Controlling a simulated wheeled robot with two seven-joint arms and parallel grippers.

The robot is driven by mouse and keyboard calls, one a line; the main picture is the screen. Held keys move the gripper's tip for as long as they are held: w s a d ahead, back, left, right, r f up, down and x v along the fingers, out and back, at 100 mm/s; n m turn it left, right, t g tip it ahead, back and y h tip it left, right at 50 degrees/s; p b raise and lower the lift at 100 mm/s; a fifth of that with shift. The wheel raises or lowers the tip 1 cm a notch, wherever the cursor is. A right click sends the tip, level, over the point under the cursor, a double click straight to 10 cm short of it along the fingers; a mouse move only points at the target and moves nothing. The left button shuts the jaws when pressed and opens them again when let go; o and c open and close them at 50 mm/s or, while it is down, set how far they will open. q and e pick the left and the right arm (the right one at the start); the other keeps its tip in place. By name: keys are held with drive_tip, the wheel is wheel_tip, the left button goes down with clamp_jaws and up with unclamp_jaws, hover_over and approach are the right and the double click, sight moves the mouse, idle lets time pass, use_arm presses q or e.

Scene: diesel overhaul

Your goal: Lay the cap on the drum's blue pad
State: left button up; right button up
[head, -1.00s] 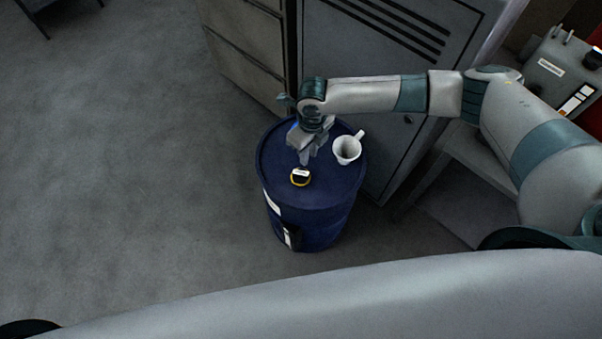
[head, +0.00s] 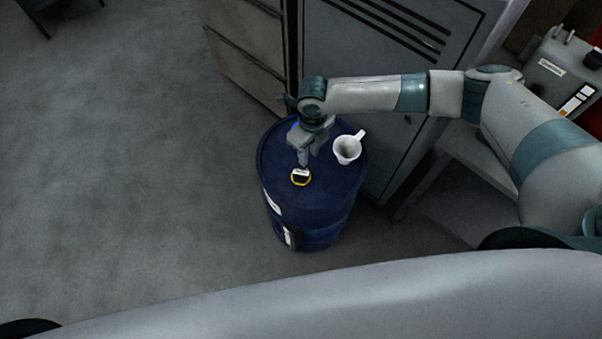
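The blue drum (head: 328,197) stands upright in the middle of the head view. A small patch of brighter blue (head: 293,125) shows at the back left of its top, mostly hidden by my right gripper; it may be the pad. My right gripper (head: 306,158) points down over the drum top, just behind a small yellow and black item. I cannot make out a cap; it may be hidden by the gripper. The finger gap is too small and dark to judge. My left gripper is not in view.
The small yellow and black item (head: 300,177) with a white face lies on the drum top. A white mug (head: 346,150) stands to its right. A grey cabinet (head: 375,60) and drawers (head: 247,50) are close behind. Open floor (head: 130,170) lies to the left.

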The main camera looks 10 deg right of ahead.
drive_tip(key=s+a+f+m+t+y, duration=0.1)
drive_tip(key=s+a+f+m+y, duration=0.1)
drive_tip(key=s+a+m, duration=0.35)
drive_tip(key=s+a+f+m+y, duration=0.2)
drive_tip(key=a+m, duration=0.6)
drive_tip(key=s+d+f+m+t+h+b, duration=0.1)
drive_tip(key=s+d+f+m, duration=0.6)
drive_tip(key=m, duration=0.4)
drive_tip(key=s+d+f+m+t+h+b, duration=0.1)
drive_tip(key=s+d+f+m, duration=0.4)
drive_tip(key=d+f+m, duration=0.55)
drive_tip(key=s+d+f+m+g+h+b, duration=0.1)
drive_tip(key=s+d+f+m, duration=0.1)
drive_tip(key=s+f, duration=0.4)
drive_tip(key=s+d+f+m+h, duration=0.1)
drive_tip(key=s+d+f+m, duration=0.2)
drive_tip(key=f, duration=0.6)
drive_tip(key=s+d+f, duration=0.2)
drive_tip(key=s+f, duration=0.3)
drive_tip(key=s, duration=0.4)
drive_tip(key=s+d+f+g+b, duration=0.1)
drive_tip(key=s+d+f, duration=0.1)
drive_tip(key=s+f, duration=0.3)
drive_tip(key=s, duration=0.4)
drive_tip(key=shift+s+d+f+m, duration=0.3)
drive_tip(key=shift+d+f+m, duration=0.1)
